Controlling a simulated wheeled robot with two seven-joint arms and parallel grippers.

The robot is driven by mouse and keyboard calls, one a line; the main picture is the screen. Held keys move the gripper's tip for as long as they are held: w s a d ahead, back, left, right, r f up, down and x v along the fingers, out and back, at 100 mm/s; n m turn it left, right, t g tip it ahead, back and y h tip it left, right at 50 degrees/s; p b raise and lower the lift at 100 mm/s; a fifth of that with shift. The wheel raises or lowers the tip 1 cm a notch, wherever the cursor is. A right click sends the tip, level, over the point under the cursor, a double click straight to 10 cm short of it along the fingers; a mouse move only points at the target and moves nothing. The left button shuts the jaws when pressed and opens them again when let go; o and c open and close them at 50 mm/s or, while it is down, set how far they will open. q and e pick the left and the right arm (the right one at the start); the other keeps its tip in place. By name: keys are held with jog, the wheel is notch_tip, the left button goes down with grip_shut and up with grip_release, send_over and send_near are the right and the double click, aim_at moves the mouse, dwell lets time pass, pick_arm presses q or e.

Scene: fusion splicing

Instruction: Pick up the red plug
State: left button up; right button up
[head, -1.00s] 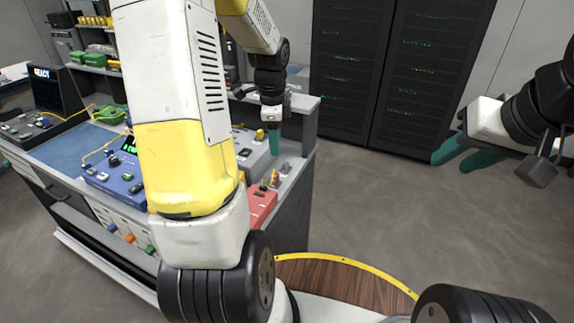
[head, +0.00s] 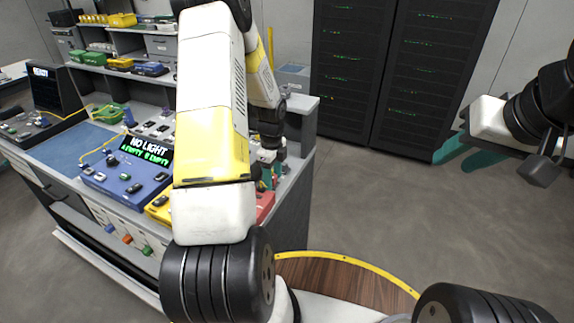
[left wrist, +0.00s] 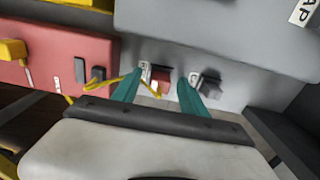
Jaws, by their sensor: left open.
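The red plug (left wrist: 164,76) shows in the left wrist view, small and dark red, at the front of a grey box (left wrist: 225,42). A thin yellow cable (left wrist: 152,89) runs beside it. My left gripper (left wrist: 160,78) is open. Its two teal fingers stand on either side of the plug in the picture; I cannot tell whether they touch it. In the head view my left gripper (head: 269,177) is low over the bench's right end, partly hidden by my arm, and the plug cannot be made out. My right gripper (head: 467,157) is open and empty over the floor.
A red box (left wrist: 62,58) lies left of the grey box, and a dark fitting (left wrist: 209,84) sits right of the fingers. On the bench is a blue unit (head: 125,178) with a screen reading "NO LIGHT". Black racks (head: 405,70) stand behind.

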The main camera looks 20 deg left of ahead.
aim_at(273, 176)
pick_arm(q)
jog(key=shift+f, duration=0.15)
grip_shut()
notch_tip(273, 176, up, 10)
dwell(0.7)
